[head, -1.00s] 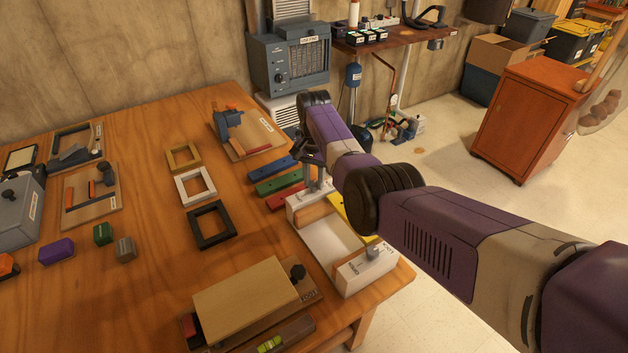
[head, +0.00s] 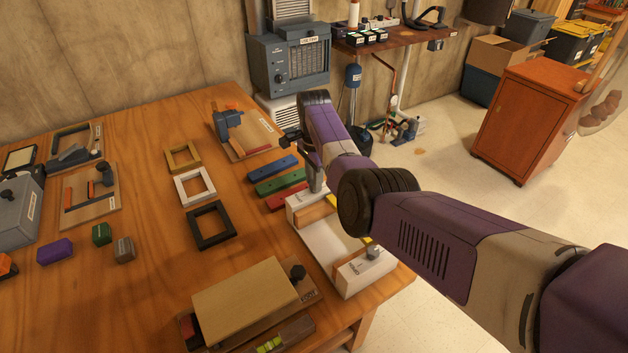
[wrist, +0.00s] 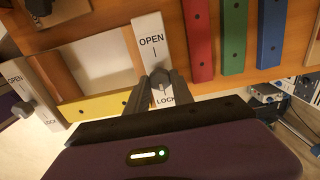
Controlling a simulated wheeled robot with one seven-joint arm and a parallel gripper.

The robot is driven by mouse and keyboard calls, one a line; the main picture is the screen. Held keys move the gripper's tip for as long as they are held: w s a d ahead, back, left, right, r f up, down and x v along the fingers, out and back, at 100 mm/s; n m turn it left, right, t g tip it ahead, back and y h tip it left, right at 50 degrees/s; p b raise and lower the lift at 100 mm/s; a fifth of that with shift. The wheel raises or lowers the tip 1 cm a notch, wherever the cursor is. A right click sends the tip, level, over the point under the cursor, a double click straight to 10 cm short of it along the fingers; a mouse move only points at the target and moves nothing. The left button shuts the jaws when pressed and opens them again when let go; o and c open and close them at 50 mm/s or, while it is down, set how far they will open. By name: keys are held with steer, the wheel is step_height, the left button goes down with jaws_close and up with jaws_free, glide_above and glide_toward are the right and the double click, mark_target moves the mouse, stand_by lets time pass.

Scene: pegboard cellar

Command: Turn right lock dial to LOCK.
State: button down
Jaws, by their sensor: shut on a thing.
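The right lock dial (wrist: 160,80) is a small grey knob on a white block (wrist: 150,34) marked OPEN at one end and LOCK at the other, in the wrist view. My gripper (wrist: 162,80) is shut on this knob, its two fingers on either side. The fingers hide much of the knob, so I cannot tell exactly where it points. In the head view this block (head: 298,213) stands at the far end of a white tray, with my gripper (head: 316,186) over it. The other dial (wrist: 23,109) is at the left in the wrist view, free of my gripper.
Red (wrist: 198,38), green (wrist: 232,34) and blue (wrist: 270,30) bars lie beside the held dial's block. A yellow bar (wrist: 95,106) lies between the two dial blocks. A wooden board (head: 245,298) with a black knob stands near the table's front. Empty frames lie left of the tray.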

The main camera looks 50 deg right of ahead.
stand_by(0.4)
steer(key=c, duration=1.1)
jaws_free()
steer(key=shift+r, duration=0.1)
step_height(320, 180, up, 8)
steer(key=shift+f, duration=0.15)
